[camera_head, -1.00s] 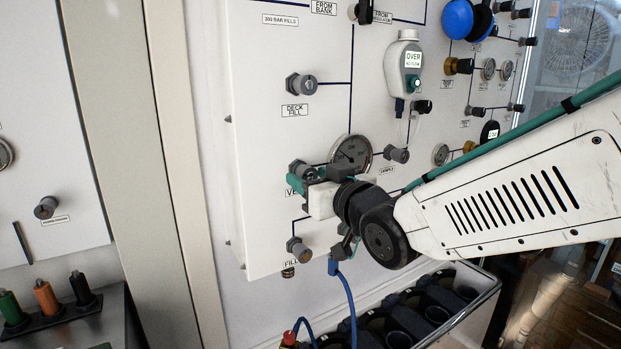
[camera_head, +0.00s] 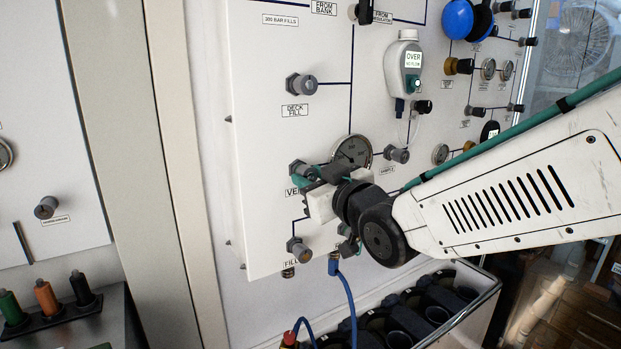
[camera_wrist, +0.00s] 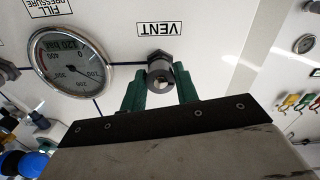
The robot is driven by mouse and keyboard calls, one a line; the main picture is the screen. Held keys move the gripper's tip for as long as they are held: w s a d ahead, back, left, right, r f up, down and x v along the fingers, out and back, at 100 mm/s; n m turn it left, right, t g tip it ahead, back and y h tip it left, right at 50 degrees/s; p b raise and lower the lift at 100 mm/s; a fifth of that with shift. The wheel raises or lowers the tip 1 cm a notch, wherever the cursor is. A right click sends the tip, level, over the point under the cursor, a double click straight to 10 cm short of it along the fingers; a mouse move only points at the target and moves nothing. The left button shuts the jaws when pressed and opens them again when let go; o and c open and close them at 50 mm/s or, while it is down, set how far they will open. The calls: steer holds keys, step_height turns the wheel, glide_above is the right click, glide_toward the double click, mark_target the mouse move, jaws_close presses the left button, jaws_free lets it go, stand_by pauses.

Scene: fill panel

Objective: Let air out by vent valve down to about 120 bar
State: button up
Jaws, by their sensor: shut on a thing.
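The vent valve (camera_wrist: 160,76) is a small dark grey knob beside the VENT label on the white panel. It also shows in the head view (camera_head: 297,168), partly behind the fingers. My gripper (camera_wrist: 159,92) has its green fingers on either side of the knob and is shut on it. In the head view my gripper (camera_head: 308,179) reaches the panel from the right, tilted. The fill pressure gauge (camera_wrist: 72,62) appears upside down in the wrist view, with "120 bar" on its face; the exact needle reading is hard to tell. It also shows in the head view (camera_head: 351,153).
The deck fill valve (camera_head: 302,84) is above, and the fill valve (camera_head: 297,246) below with a blue hose (camera_head: 346,295) nearby. A white meter reading OVER (camera_head: 405,68) hangs to the right. A rack of dark holders (camera_head: 430,300) stands below the panel.

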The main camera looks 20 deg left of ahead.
steer(key=o, duration=1)
steer(key=shift+v, duration=3.9)
